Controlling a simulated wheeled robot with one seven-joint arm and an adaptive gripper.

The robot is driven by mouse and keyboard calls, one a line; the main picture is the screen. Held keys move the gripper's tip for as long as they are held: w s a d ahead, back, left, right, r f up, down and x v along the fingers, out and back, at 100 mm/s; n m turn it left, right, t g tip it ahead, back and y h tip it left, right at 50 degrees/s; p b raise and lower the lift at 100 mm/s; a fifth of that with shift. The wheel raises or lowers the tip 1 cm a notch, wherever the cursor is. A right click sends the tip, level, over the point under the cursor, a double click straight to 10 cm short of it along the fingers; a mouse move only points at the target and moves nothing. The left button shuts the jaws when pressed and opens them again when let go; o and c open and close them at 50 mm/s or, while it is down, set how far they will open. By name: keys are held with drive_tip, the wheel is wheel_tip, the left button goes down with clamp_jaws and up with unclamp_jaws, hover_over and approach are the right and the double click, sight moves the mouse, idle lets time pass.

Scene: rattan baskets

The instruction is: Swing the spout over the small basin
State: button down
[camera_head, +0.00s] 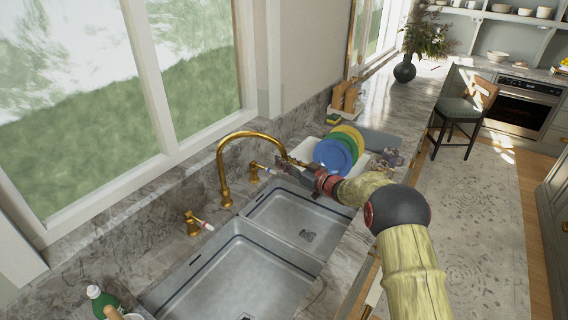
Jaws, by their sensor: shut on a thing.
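A brass gooseneck faucet rises behind the sink, and its spout (245,134) arches to the right. The spout's end is at my gripper (283,171), which appears shut on it; the fingertips are small and partly hidden at this spot. The small basin (290,215) is the far one of two steel basins, with a dark drain in its floor. My gripper and the spout's end show above its far edge in the picture. The large basin (235,270) lies nearer.
Brass handles (194,222) stand on either side of the faucet base. Coloured plates (333,155) stand in a white rack just beyond my gripper. A green bottle (102,300) is at the near left. A window is behind the sink. A dark vase (404,70) stands farther along the counter.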

drive_tip(key=shift+w+d+r, duration=0.1)
drive_tip(key=shift+d+r, duration=0.05)
drive_tip(key=c, duration=1.8)
unclamp_jaws()
drive_tip(key=shift+d, duration=0.15)
drive_tip(key=shift+c, duration=0.2)
drive_tip(key=shift+o, duration=0.8)
drive_tip(key=v, duration=1.2)
